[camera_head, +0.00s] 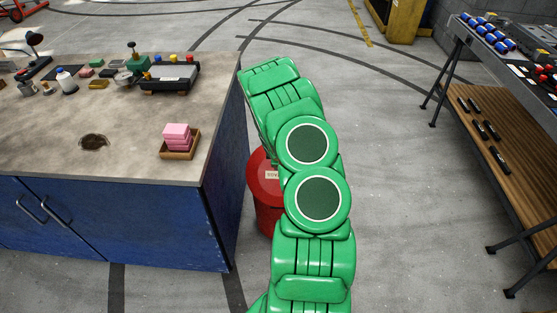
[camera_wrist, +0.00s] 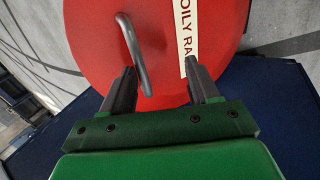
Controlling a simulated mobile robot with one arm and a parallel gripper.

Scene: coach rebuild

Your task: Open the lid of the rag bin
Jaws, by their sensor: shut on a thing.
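The rag bin (camera_head: 267,218) is a red round bin on the floor beside the workbench's right end, partly hidden behind my green arm in the head view. Its red lid (camera_head: 258,180) carries a white label, which reads "OILY RA" in the wrist view before it is cut off. In the wrist view the lid (camera_wrist: 225,30) fills the upper middle, with a curved grey handle (camera_wrist: 132,50) near my left finger. My gripper (camera_wrist: 165,85) is at the lid, shut on it, with red surface between its fingers. The exact contact is unclear. The head view hides my gripper.
The workbench (camera_head: 120,150) with blue sides stands close on the left, bearing pink blocks in a wooden tray (camera_head: 179,153) near its right edge. A metal-legged rack (camera_head: 520,160) stands at the far right. The floor between is clear.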

